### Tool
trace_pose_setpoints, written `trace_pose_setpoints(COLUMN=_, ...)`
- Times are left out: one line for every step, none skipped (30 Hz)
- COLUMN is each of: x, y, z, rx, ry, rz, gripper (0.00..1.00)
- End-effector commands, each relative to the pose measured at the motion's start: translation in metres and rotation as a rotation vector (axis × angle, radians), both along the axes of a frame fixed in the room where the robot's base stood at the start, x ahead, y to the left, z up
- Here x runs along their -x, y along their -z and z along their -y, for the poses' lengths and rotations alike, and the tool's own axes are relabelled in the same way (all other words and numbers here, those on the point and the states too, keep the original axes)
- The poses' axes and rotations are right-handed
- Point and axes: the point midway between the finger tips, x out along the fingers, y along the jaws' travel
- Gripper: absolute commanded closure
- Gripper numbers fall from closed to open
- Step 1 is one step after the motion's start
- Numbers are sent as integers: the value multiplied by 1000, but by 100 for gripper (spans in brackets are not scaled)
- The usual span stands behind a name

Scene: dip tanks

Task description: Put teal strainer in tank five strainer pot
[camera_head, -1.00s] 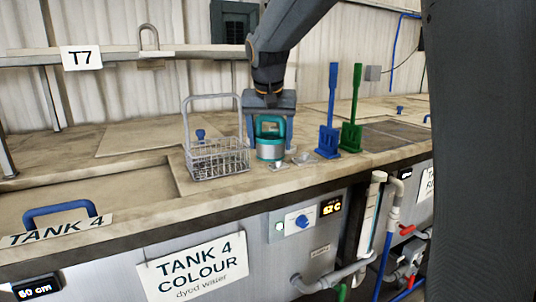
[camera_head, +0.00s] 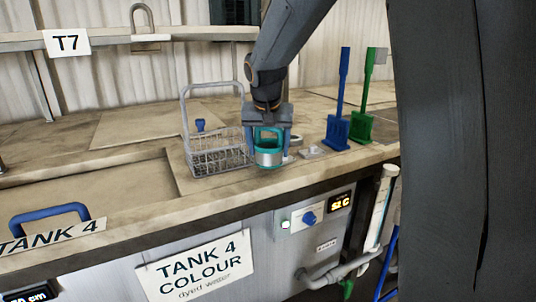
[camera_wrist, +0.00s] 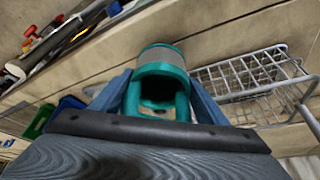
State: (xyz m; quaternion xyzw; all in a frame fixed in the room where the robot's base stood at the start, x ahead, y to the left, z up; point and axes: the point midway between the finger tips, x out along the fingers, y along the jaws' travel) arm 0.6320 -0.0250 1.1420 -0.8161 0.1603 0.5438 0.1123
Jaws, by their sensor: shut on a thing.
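The teal strainer (camera_head: 268,157) has a teal handle and rim and a grey mesh band. My gripper (camera_head: 268,138) is shut on its handle from above, with a blue finger on each side. The strainer is upright in the head view, just right of the wire basket, near the counter's front edge. I cannot tell whether its base touches the counter. In the wrist view the strainer (camera_wrist: 165,68) sits between the fingers. No tank five label or strainer pot that I can identify is in view.
A wire basket (camera_head: 217,160) with a tall handle stands close on the left. A blue scoop (camera_head: 338,130) and a green scoop (camera_head: 362,125) stand to the right. Tank 4's lid with blue handle (camera_head: 48,212) lies at the left front. A small grey piece (camera_head: 311,151) lies right of the strainer.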

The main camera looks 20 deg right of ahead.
Motion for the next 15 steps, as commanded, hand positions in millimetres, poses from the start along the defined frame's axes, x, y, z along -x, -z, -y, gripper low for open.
trace_pose_setpoints(x=2, y=8, z=0, rx=1, ry=-2, rz=-5, gripper=55)
trace_pose_setpoints(x=1, y=12, z=-1, rx=1, ry=-2, rz=-5, gripper=55)
trace_pose_setpoints(x=1, y=17, z=-1, rx=0, ry=-1, rz=-3, gripper=55)
trace_pose_setpoints(x=1, y=21, z=-1, rx=0, ry=-1, rz=-3, gripper=55)
trace_pose_setpoints(x=1, y=23, z=-1, rx=0, ry=-2, rz=-3, gripper=55)
trace_pose_setpoints(x=1, y=26, z=-2, rx=-1, ry=-3, rz=-2, gripper=55)
trace_pose_setpoints(x=1, y=28, z=-2, rx=-1, ry=-3, rz=-2, gripper=55)
trace_pose_setpoints(x=1, y=29, z=-2, rx=-1, ry=-3, rz=-2, gripper=55)
trace_pose_setpoints(x=0, y=29, z=-2, rx=0, ry=-4, rz=-1, gripper=55)
trace_pose_setpoints(x=0, y=29, z=-3, rx=-1, ry=-4, rz=-1, gripper=55)
trace_pose_setpoints(x=0, y=29, z=-3, rx=0, ry=-5, rz=-1, gripper=55)
trace_pose_setpoints(x=0, y=29, z=-3, rx=0, ry=-5, rz=-1, gripper=55)
trace_pose_setpoints(x=0, y=29, z=-3, rx=0, ry=-5, rz=-1, gripper=55)
trace_pose_setpoints(x=0, y=29, z=-3, rx=0, ry=-5, rz=-1, gripper=55)
trace_pose_setpoints(x=0, y=29, z=-3, rx=0, ry=-5, rz=-1, gripper=55)
